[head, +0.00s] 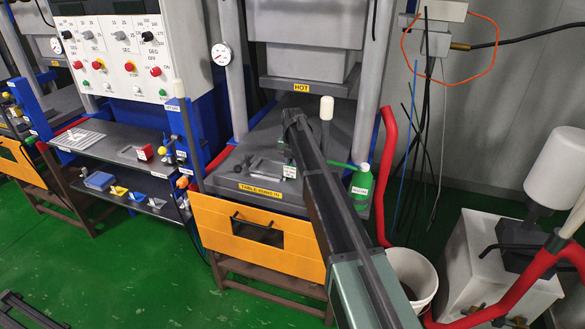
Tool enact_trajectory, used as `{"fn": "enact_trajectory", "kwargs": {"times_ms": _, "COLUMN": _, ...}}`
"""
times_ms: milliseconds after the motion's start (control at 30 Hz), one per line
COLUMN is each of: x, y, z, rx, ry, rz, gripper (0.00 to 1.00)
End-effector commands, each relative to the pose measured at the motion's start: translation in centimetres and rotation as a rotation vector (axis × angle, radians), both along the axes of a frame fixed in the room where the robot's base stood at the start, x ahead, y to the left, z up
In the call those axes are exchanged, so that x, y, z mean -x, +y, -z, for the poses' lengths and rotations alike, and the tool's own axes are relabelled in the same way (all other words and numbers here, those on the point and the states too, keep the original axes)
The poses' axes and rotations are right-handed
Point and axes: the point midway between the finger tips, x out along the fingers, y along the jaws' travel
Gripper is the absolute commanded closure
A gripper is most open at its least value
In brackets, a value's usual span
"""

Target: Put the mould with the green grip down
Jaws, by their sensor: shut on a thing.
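My arm reaches away from me to the press, and my gripper (289,157) is low over the press's lower plate, largely hidden by the arm. It is shut on the mould. The mould (264,168) looks like a flat, dark grey metal block over the plate, left of my arm. A green bar, seemingly its grip (340,164), shows to the right of my arm. I cannot tell whether the mould touches the plate.
The press's hot upper plate (300,86) hangs above. A green bottle (361,182) stands at the plate's right side. A shelf (115,147) with small parts is at the left. A white bucket (412,275) stands at the lower right beside a red hose (383,190).

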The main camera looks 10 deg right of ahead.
Motion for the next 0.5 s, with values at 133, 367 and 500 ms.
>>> {"fn": "enact_trajectory", "kwargs": {"times_ms": 133, "x": -0.02, "y": 0.01, "z": 0.11, "rx": 0.0, "ry": 0.0, "rz": 0.0, "gripper": 1.0}}
{"fn": "enact_trajectory", "kwargs": {"times_ms": 367, "x": -0.01, "y": 0.0, "z": 0.17, "rx": 0.0, "ry": 0.0, "rz": 0.0, "gripper": 0.61}}
{"fn": "enact_trajectory", "kwargs": {"times_ms": 500, "x": -0.01, "y": 0.0, "z": 0.17, "rx": 0.0, "ry": 0.0, "rz": 0.0, "gripper": 0.6}}
